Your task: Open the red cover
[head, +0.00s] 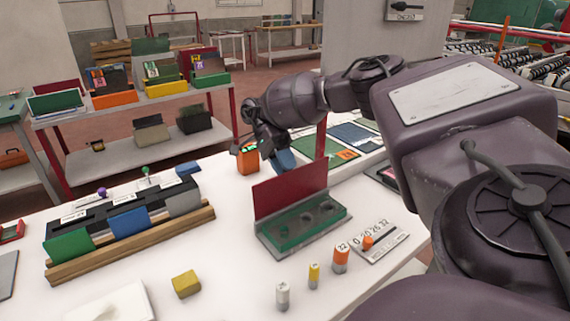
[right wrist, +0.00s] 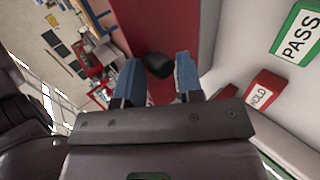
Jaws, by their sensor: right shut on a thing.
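The red cover (head: 290,188) stands about upright at the back edge of a green block (head: 308,224), whose top with dark round recesses is exposed. My right gripper (head: 283,160) is behind the cover, near its top edge, and the cover hides part of the fingers. In the right wrist view, its blue fingers (right wrist: 158,78) stand either side of a dark round knob (right wrist: 158,65) against the red cover (right wrist: 160,25), and are shut on that knob. My left gripper is not in view.
An orange box (head: 247,160) stands beside my right gripper. Small numbered cylinders (head: 340,259) stand in front of the green block. A yellow block (head: 186,284) and a wooden rack (head: 135,246) with coloured plates are to the left. White table is bare between them.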

